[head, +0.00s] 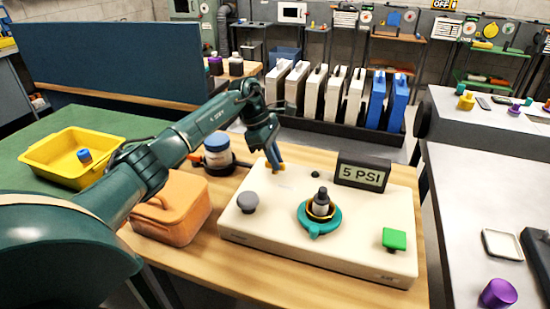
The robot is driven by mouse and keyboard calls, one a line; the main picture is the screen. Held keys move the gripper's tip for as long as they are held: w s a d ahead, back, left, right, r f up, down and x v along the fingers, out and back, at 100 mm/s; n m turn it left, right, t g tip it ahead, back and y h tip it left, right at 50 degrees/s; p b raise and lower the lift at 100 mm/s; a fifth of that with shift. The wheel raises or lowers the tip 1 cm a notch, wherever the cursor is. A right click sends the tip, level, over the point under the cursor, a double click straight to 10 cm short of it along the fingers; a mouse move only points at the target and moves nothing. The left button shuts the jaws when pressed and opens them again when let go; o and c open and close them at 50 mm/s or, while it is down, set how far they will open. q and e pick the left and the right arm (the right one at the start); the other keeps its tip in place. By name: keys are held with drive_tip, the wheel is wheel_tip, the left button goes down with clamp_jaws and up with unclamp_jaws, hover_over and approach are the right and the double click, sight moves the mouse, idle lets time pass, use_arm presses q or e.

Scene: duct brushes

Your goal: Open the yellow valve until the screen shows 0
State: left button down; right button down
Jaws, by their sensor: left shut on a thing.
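A cream control panel (345,245) lies on the wooden table. Its dark screen (362,174) at the back right reads 5 PSI. My left gripper (274,164) reaches down to the panel's back left and is shut on a small yellow-orange part, which looks like the yellow valve (281,168). The fingers hide most of it, so its angle cannot be told. My right gripper is not in view.
The panel also bears a grey knob (247,202), a teal ring (313,226) around a grey-capped bottle (321,203), and a green block (394,239). An orange case (175,207) and a blue-lidded jar (217,150) stand close on the left.

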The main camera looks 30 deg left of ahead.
use_arm(q)
drive_tip(key=shift+n+t+p, duration=0.3)
drive_tip(key=shift+n+p, duration=0.05)
drive_tip(key=shift+n, duration=0.75)
drive_tip(key=n+t+y+p, duration=0.1)
drive_tip(key=n, duration=0.3)
drive_tip(key=shift+r+p, duration=0.1)
drive_tip(key=shift+p, duration=0.3)
drive_tip(key=n+t+y+p, duration=0.1)
drive_tip(key=n, duration=0.2)
drive_tip(key=n+y, duration=0.1)
drive_tip(key=n, duration=0.1)
drive_tip(key=shift+n, duration=0.4)
drive_tip(key=n+y, duration=0.1)
drive_tip(key=n, duration=0.1)
drive_tip(key=n+y, duration=0.1)
drive_tip(key=n, duration=0.1)
drive_tip(key=shift+n+t, duration=0.4)
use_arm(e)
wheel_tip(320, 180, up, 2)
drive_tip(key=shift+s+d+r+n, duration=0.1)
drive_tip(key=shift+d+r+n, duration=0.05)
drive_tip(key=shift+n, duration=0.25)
use_arm(q)
drive_tip(key=c, duration=1.5)
unclamp_jaws()
